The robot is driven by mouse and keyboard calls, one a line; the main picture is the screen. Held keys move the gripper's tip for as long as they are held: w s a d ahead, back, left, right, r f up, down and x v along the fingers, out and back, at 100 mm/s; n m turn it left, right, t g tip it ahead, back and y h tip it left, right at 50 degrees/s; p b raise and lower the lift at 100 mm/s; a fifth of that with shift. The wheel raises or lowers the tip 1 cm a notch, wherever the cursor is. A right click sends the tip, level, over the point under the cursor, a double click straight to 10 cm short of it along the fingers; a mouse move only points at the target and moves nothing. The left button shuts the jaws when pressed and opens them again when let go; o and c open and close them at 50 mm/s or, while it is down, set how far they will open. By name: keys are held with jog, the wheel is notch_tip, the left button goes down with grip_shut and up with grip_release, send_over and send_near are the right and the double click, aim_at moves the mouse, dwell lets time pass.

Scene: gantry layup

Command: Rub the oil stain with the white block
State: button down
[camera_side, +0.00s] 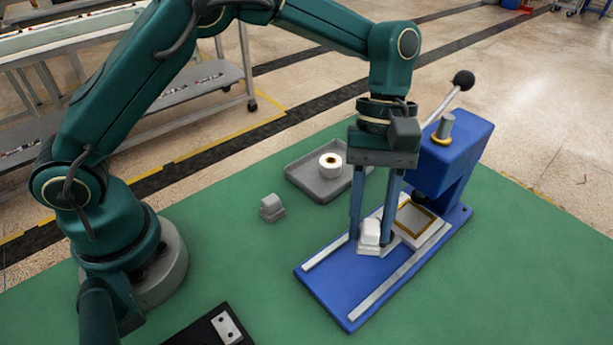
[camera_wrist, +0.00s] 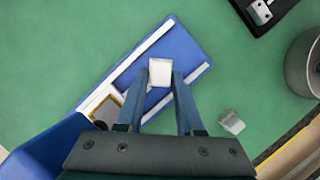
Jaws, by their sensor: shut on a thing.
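My gripper (camera_side: 371,238) points down over the blue press base (camera_side: 335,290), its two blue fingers on either side of the white block (camera_side: 370,230). It is shut on the block. In the wrist view the white block (camera_wrist: 160,72) sits between the fingertips (camera_wrist: 161,78), over the blue base (camera_wrist: 188,52) between its two pale rails. A pale grey piece shows under the block; I cannot tell whether the block touches the base. I cannot make out an oil stain in either view.
The blue press (camera_side: 455,160) with its black-knobbed lever stands right behind my gripper. A gold-framed plate (camera_side: 402,231) lies beside the fingers. A grey tray (camera_side: 305,183) holding a white roll (camera_side: 331,160) and a small grey block (camera_side: 271,208) lie left on the green mat (camera_side: 230,260).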

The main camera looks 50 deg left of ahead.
jog(key=shift+r, duration=0.35)
jog(key=shift+r, duration=1.5)
